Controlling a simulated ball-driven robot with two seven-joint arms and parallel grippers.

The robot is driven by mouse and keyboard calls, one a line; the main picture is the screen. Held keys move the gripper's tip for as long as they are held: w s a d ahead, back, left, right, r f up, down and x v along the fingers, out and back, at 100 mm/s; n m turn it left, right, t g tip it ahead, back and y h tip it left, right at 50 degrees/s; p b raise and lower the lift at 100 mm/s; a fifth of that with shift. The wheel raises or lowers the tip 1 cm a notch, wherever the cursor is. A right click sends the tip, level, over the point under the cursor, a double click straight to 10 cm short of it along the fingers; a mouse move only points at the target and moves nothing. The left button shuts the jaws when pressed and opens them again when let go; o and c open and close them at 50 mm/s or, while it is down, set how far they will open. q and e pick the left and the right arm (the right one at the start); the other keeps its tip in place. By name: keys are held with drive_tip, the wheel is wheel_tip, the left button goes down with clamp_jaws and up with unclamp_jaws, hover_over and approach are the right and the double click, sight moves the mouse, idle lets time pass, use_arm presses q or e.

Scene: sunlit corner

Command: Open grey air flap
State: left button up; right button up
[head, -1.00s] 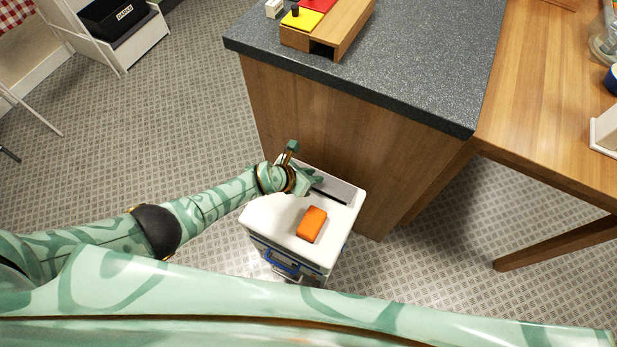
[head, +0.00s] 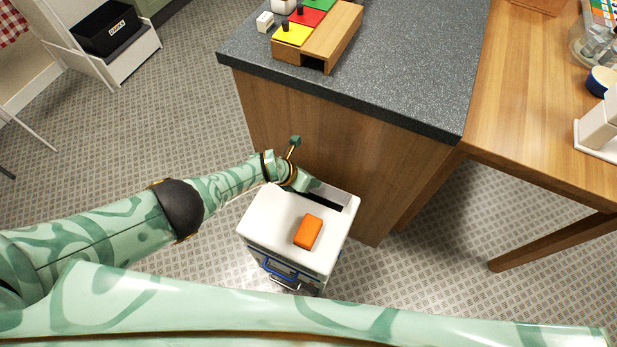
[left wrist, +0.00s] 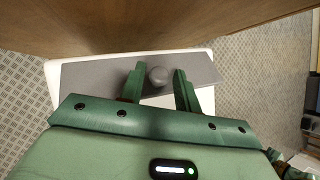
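The grey air flap (head: 333,194) is a flat strip at the back of the white box's top (head: 270,215). A dark gap shows along its front edge, so it looks partly raised. In the left wrist view the flap (left wrist: 95,75) spans the box top and carries a round grey knob (left wrist: 157,76). My left gripper (left wrist: 159,84) has a finger on each side of the knob, with a visible space between, so it is open around it. In the head view my left gripper (head: 306,184) is at the flap's left end, partly hidden by the wrist. My right gripper is not in view.
An orange block (head: 308,232) lies on the box top. A blue handle (head: 279,270) is on the box's front. The wooden counter (head: 330,135) stands close behind the box, and a wooden table (head: 530,130) is to the right. Patterned floor is clear to the left.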

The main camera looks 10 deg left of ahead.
use_arm(q)
drive_tip(key=shift+o, duration=0.5)
drive_tip(key=shift+a+r+p, duration=0.15)
drive_tip(key=shift+r+p, duration=0.2)
drive_tip(key=shift+p, duration=0.05)
drive_tip(key=p+v, duration=1.3)
drive_tip(key=v, duration=0.2)
drive_tip(key=shift+s+a, duration=0.25)
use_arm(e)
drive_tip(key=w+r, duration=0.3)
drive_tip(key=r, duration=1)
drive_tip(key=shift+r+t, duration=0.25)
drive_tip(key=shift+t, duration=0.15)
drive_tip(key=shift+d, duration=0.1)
